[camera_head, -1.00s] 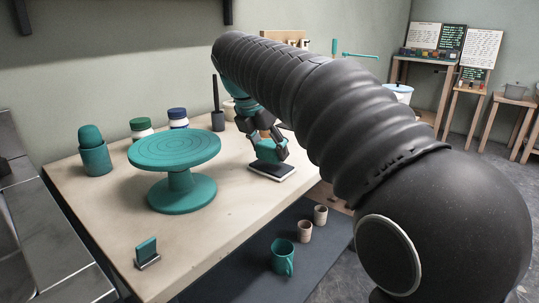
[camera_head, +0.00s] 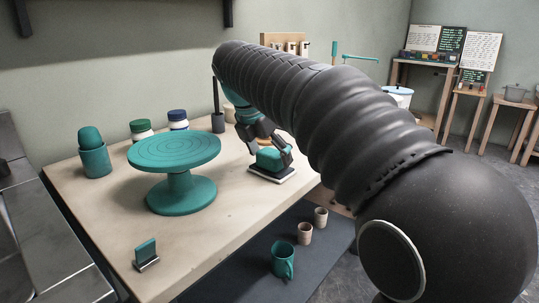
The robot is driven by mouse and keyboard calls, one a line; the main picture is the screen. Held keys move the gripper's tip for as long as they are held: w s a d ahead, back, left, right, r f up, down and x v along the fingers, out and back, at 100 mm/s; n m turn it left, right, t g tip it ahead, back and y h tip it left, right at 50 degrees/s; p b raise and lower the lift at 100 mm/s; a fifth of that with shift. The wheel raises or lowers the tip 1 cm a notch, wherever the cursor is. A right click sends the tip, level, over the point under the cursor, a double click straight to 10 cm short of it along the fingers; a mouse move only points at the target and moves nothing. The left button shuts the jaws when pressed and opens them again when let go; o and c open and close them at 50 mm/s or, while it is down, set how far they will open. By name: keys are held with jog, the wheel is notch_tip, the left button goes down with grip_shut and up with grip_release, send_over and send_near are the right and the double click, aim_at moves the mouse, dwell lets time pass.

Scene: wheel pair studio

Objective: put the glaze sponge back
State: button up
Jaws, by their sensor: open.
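The glaze sponge, a teal block (camera_head: 270,159), sits on a small dark tray with a pale edge (camera_head: 284,179) near the right side of the table. My gripper (camera_head: 270,148) is just above it, with its dark fingers apart on either side of the sponge. The sponge appears to rest on the tray. Whether a finger still touches it is too small to tell. My arm hides part of the table behind.
A teal banding wheel (camera_head: 176,152) stands left of the tray. Behind are a teal cup (camera_head: 95,161), two jars (camera_head: 141,129) and a dark holder (camera_head: 217,122). A small teal tool (camera_head: 146,253) stands at the front. A teal mug (camera_head: 283,262) and two small cups (camera_head: 304,233) stand lower down.

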jog(key=p+v, duration=0.2)
jog(key=v, duration=1)
jog(key=shift+p, duration=0.35)
jog(key=s+d+f+m+y, duration=0.1)
jog(key=s+d+f+m, duration=0.35)
jog(key=d+m, duration=0.25)
jog(key=s+d+f+m+y, duration=0.1)
jog(key=s+d+f+m, duration=0.2)
jog(key=s+d+m, duration=0.3)
jog(key=s+d+f+m+t, duration=0.1)
jog(key=s+d+f+m, duration=0.2)
jog(key=s+f+m, duration=0.3)
jog(key=s+d+f+m+y, duration=0.1)
jog(key=s+d+f+m, duration=0.3)
jog(key=s+f+m, duration=0.3)
notch_tip(320, 180, down, 3)
jog(key=shift+f+m+t, duration=0.2)
jog(key=shift+m+t, duration=0.2)
jog(key=shift+m, duration=0.8)
